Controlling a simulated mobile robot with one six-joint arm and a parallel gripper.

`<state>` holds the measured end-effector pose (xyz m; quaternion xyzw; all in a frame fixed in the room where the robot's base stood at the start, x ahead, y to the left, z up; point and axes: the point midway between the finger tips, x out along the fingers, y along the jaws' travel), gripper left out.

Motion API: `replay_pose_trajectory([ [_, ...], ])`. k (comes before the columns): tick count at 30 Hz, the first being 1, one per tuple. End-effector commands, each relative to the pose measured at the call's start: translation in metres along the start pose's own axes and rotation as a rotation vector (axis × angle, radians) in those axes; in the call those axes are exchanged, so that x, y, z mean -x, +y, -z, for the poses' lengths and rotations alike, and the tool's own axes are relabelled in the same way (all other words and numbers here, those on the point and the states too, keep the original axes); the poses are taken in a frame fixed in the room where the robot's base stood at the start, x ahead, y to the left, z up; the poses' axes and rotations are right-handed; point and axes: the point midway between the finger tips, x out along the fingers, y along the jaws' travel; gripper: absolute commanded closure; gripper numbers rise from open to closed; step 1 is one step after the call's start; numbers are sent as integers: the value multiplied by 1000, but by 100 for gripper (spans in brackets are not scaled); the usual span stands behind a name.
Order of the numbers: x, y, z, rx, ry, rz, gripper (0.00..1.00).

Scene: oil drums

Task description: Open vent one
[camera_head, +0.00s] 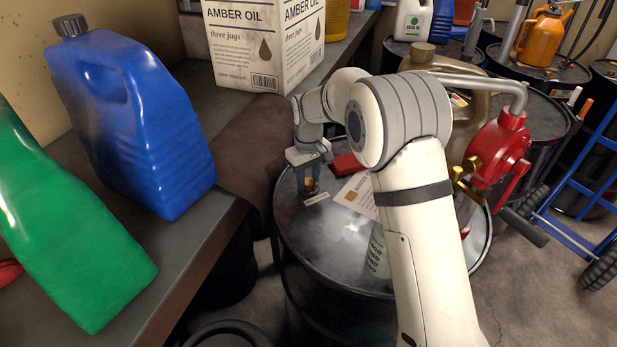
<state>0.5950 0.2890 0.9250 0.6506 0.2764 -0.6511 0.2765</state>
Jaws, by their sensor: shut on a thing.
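A dark steel drum (320,245) stands in the middle, its pale, worn lid facing up. On the left side of its lid is a small brass fitting (311,187), which seems to be the vent, with a small white tag (317,199) beside it. My gripper (310,181) points down over this fitting and is shut on it. The fingers hide most of the fitting, so how far it is turned cannot be seen. My white arm hides the right part of the lid.
A red pump (498,150) with a grey spout stands right of my arm. A red object (347,164) and a printed paper (357,195) lie on the lid. The bench (195,245) at left holds a blue jug (130,120), a green jug (65,235) and an oil carton (255,50).

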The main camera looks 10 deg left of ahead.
Motion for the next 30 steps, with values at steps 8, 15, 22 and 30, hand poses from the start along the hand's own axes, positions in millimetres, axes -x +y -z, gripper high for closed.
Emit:
replay_pose_trajectory([
  [8,1,0,1,145,3,-1,90],
  [15,1,0,1,200,3,-1,90],
  [22,1,0,1,211,3,-2,90],
  [30,1,0,1,210,3,-2,64],
])
